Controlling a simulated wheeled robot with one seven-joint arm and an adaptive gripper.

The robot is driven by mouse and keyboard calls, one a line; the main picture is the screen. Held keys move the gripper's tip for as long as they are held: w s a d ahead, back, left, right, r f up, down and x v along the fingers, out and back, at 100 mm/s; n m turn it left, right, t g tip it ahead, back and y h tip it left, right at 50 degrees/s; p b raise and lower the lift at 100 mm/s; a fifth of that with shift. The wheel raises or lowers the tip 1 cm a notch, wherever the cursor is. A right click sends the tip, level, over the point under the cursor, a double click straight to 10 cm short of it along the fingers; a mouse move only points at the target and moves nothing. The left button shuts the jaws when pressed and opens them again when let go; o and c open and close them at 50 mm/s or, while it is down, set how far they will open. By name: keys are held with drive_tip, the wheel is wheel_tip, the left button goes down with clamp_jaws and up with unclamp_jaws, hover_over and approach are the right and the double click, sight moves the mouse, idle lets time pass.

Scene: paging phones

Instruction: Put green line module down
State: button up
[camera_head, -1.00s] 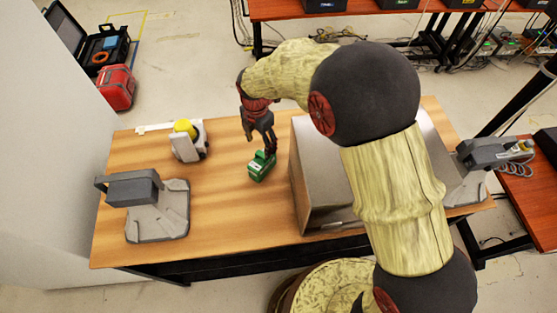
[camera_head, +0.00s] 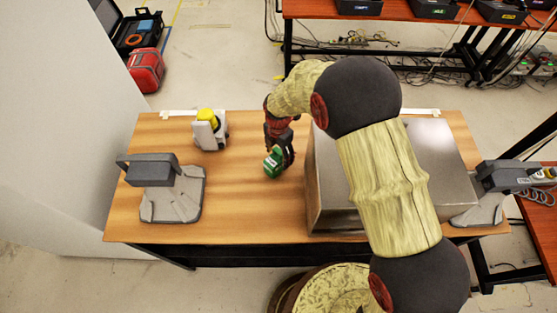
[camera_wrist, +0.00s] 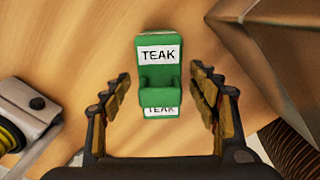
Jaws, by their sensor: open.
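The green line module (camera_head: 273,163) is a small green block on the wooden table, left of the metal box. In the wrist view the module (camera_wrist: 158,75) shows two white labels reading TEAK. My gripper (camera_head: 279,156) is low over the table at the module. In the wrist view my gripper (camera_wrist: 160,92) is open, with one finger on each side of the module's near end and gaps between. The module's underside is hidden, so its contact with the table cannot be seen fully.
A metal box (camera_head: 332,190) stands close on the right. A grey desk device (camera_head: 172,205) is at the table's left, and a white device with a yellow top (camera_head: 208,132) is behind it. Bare tabletop (camera_head: 240,200) lies between the grey device and the box.

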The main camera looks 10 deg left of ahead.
drive_tip(key=shift+c, duration=0.8)
drive_tip(key=c, duration=1.4)
clamp_jaws()
drive_tip(key=shift+r, duration=0.15)
